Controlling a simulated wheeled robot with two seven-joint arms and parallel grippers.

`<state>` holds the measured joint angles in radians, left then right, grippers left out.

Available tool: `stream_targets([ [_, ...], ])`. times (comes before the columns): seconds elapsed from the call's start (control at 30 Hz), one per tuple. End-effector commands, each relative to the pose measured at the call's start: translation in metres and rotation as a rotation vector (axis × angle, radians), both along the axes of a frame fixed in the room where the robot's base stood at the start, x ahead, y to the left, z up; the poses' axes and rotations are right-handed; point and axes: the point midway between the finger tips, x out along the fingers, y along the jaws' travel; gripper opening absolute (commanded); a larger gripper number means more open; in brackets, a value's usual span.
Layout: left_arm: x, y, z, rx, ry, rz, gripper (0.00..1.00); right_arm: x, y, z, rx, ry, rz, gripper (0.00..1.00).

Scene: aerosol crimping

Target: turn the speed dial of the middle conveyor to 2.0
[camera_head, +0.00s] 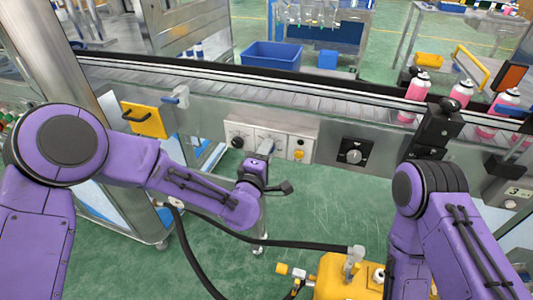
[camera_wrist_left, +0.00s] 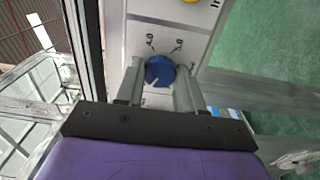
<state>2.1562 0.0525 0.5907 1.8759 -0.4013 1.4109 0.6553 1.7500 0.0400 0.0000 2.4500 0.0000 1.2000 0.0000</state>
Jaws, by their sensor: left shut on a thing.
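The blue dial (camera_wrist_left: 159,71) sits on a pale panel (camera_wrist_left: 190,45) in the left wrist view, between the two fingers of my left gripper (camera_wrist_left: 160,82). The fingers are closed on its sides. A pale pointer mark shows at its lower left in that view; I cannot read a scale value. In the head view my left gripper (camera_head: 262,150) reaches the panel on the conveyor's front (camera_head: 300,128) and hides the dial.
A black knob (camera_head: 237,142) and a yellow knob (camera_head: 298,155) flank my left gripper. A black panel with a silver dial (camera_head: 354,153) is farther right. Pink cans (camera_head: 418,88) stand on the conveyor (camera_head: 300,92). A yellow machine (camera_head: 345,278) with hoses stands below on the green floor.

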Motion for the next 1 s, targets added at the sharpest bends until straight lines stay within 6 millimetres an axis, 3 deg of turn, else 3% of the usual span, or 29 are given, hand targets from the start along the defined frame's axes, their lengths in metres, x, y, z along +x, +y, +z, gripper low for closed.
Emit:
stream_targets([
  [0.7, 0.0002, 0.0010, -0.0007, 0.069, -0.021, 0.003, 0.07, 0.0000, 0.0000, -0.0011, 0.000, 0.000, 0.000, 0.00],
  [0.73, 0.0002, 0.0010, -0.0008, 0.069, -0.021, 0.003, 0.44, -0.0001, 0.0001, -0.0011, 0.000, 0.000, 0.000, 0.00],
  [0.8, 0.0002, 0.0009, -0.0007, 0.069, -0.021, 0.002, 0.63, -0.0001, 0.0001, -0.0011, 0.000, 0.000, 0.000, 0.00],
  [1.0, 0.0002, 0.0005, -0.0004, 0.069, -0.021, 0.001, 0.63, 0.0000, 0.0000, -0.0011, 0.000, 0.000, 0.000, 0.00],
])
